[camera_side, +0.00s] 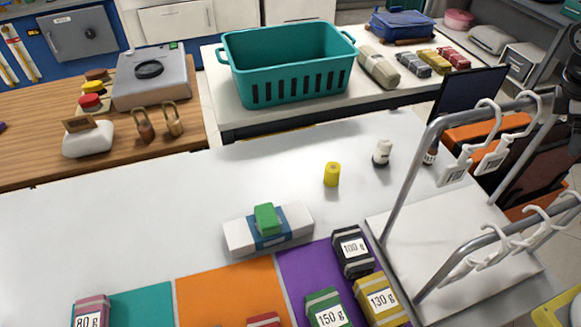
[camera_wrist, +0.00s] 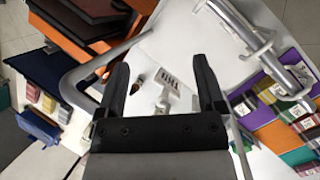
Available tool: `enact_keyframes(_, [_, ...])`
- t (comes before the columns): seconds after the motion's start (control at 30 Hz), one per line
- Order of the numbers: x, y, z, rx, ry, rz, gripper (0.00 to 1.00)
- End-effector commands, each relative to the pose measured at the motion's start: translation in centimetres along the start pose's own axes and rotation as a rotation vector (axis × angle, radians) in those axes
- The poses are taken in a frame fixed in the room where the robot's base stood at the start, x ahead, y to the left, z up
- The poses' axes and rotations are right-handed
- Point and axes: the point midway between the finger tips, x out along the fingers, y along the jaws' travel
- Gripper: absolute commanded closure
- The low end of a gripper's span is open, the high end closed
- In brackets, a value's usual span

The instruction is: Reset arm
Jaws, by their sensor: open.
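My gripper (camera_wrist: 160,78) shows in the wrist view with its two black fingers spread wide. Nothing is held between them. In the line of sight between the fingers, beyond them, is a white hanger tag with dark bars (camera_wrist: 171,86). A small brown bottle (camera_wrist: 136,83) stands near the left finger in the picture. I cannot see my gripper in the side view.
A grey metal rack (camera_side: 402,185) with white hangers (camera_side: 489,157) stands at the right. A teal basket (camera_side: 290,92) sits on the back table. A white box with a green block (camera_side: 266,219), a yellow cylinder (camera_side: 332,174) and labelled weight packs (camera_side: 353,250) occupy the white table; its left part is clear.

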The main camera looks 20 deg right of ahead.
Motion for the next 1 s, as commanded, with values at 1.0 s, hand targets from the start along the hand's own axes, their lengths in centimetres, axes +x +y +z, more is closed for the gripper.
enact_keyframes(1.0, [6.6,-8.0,-10.3,0.556,0.46,-0.158,0.12])
